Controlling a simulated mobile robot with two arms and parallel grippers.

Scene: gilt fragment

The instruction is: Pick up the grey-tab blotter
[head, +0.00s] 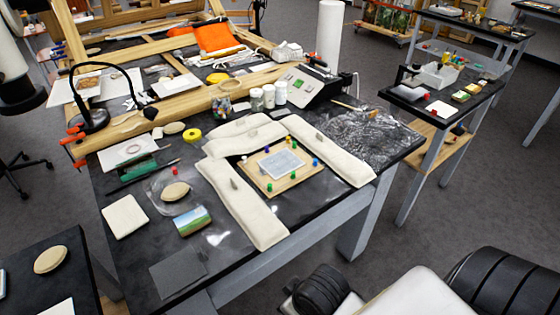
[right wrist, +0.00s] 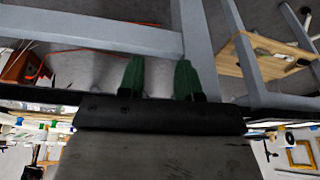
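Three long cream padded pieces, each with a small grey tab, lie around a light wooden board (head: 270,186) on the dark table: one at the front left (head: 250,215), one at the right (head: 335,155), one at the back (head: 225,143). I cannot tell for certain which piece is the grey-tab blotter. The board carries a pale grey sheet (head: 282,163) and several coloured pegs. My right gripper (right wrist: 160,78) shows in the right wrist view with its two green fingers apart and nothing between them. Neither gripper shows in the head view.
A cream square pad (head: 125,216), a landscape picture (head: 193,220) and a dark grey sheet (head: 178,270) lie at the table's left.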

